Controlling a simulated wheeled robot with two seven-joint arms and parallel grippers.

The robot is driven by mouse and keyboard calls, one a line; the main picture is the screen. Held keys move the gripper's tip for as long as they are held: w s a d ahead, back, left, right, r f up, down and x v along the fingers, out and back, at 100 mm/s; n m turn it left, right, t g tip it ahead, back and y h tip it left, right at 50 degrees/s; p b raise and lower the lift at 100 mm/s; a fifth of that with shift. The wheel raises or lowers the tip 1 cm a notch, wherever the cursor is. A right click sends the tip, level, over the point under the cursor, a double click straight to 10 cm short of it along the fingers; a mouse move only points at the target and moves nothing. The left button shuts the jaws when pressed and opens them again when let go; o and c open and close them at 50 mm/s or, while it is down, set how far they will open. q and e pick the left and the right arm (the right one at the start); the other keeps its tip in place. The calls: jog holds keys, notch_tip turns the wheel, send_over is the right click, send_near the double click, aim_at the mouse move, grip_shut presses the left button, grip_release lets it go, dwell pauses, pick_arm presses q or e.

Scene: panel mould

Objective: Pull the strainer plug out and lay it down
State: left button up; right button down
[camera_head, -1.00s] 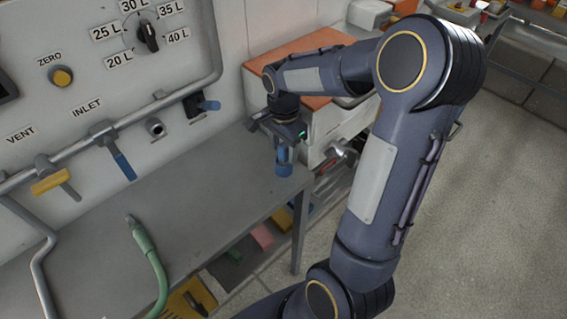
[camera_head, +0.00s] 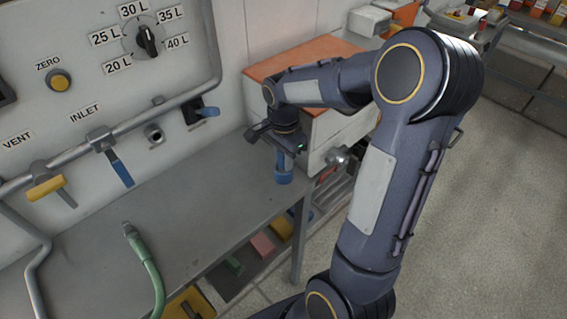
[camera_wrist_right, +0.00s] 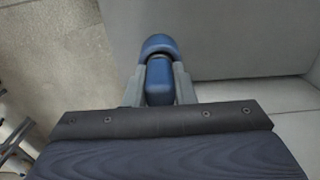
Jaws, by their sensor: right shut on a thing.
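The blue strainer plug (camera_head: 284,172) is in my right gripper (camera_head: 284,158), near the right end of the grey bench. In the right wrist view the plug (camera_wrist_right: 159,72) sits between the two grey fingers of the gripper (camera_wrist_right: 160,85), which are shut on it. In the head view the plug hangs below the fingers, close to the bench top; I cannot tell whether it touches. An open pipe end (camera_head: 154,134) shows on the panel, left of a blue-handled valve (camera_head: 207,111). My left gripper is not in view.
The grey bench (camera_head: 190,215) is mostly clear. A green hose (camera_head: 146,262) lies on its left part. A yellow-handled valve (camera_head: 47,187) and a blue inlet lever (camera_head: 121,170) stick out from the panel. A cabinet with an orange top (camera_head: 300,57) stands behind my right gripper.

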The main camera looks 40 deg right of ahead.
jog(key=shift+r+p, duration=2.8)
jog(key=shift+r, duration=0.7)
jog(key=shift+r+p, duration=1.7)
jog(key=shift+r, duration=0.35)
jog(key=shift+f, duration=0.1)
